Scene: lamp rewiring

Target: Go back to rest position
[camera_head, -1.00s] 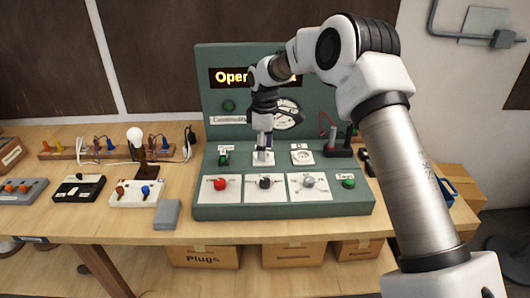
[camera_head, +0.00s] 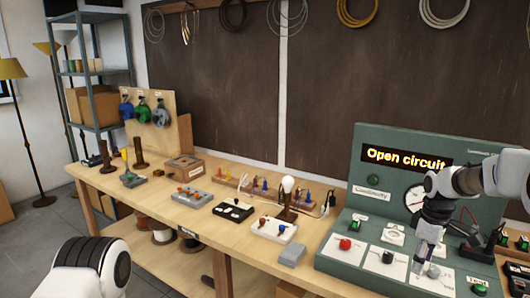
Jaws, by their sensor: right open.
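My right gripper (camera_head: 424,262) points down over the green test console (camera_head: 340,262), in front of the grey knob's card or just above it. Its jaws are open and I see nothing held in them. I cannot tell how high it is above the panel. The console display (camera_head: 405,158) reads "Open circuit". The red knob (camera_head: 345,243) and black knob (camera_head: 388,256) sit on white cards to the left of the gripper. A white link of my left arm (camera_head: 92,265) shows at the lower left; my left gripper is out of view.
The workbench (camera_head: 222,232) runs left from the console. Floor lamps (camera_head: 22,110) and a shelf stand at the far left.

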